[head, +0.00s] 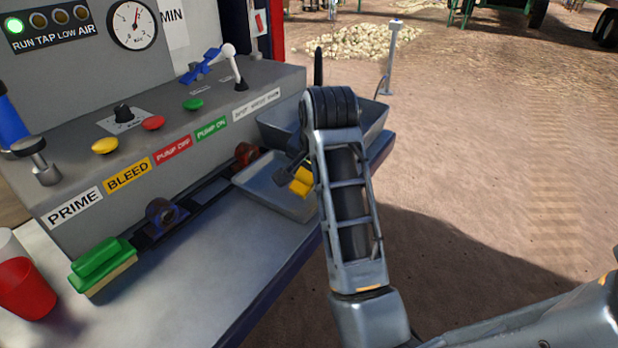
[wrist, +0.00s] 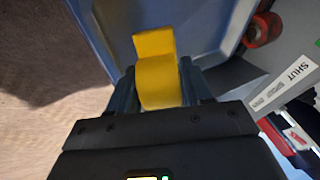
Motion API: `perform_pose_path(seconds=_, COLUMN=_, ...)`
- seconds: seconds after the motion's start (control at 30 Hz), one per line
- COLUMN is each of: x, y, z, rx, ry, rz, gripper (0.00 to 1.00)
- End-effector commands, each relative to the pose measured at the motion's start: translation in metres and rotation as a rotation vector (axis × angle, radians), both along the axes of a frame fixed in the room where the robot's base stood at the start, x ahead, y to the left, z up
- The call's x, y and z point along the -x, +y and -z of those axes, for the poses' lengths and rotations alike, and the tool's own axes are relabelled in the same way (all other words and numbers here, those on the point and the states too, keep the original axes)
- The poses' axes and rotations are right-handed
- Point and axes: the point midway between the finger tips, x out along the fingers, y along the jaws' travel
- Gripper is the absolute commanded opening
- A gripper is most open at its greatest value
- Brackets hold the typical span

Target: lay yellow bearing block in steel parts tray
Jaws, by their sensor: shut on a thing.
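The yellow bearing block (head: 302,181) is held in my gripper (head: 289,175), which is partly hidden behind my arm in the head view. In the wrist view the block (wrist: 158,82) sits between the two dark fingers of my gripper (wrist: 160,88), which are shut on it. The shallow grey steel parts tray (head: 262,182) lies on the bench's right part. The block appears over the tray's right side; I cannot tell its height above the tray floor. In the wrist view the tray (wrist: 208,22) shows behind the block, bare where visible.
A deeper grey bin (head: 374,116) stands behind the tray. A red round part (head: 246,153) and a blue ring-shaped block (head: 162,212) sit left of the tray. A green brush (head: 103,264) and red cup (head: 25,288) are at the bench's left. The control panel (head: 150,130) rises behind.

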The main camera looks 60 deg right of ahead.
Motion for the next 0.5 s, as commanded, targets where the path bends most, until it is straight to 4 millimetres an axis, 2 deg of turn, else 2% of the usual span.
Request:
perform_pose_path(seconds=0.1, x=0.000, y=0.001, z=0.014, rx=0.000, ry=0.000, rz=-0.003, gripper=0.01)
perform_pose_path(seconds=0.47, x=0.000, y=0.000, z=0.018, rx=0.001, ry=-0.002, rz=0.000, gripper=0.01)
perform_pose_path(seconds=0.5, x=0.000, y=0.000, z=0.019, rx=0.000, ry=-0.001, rz=0.000, gripper=0.50)
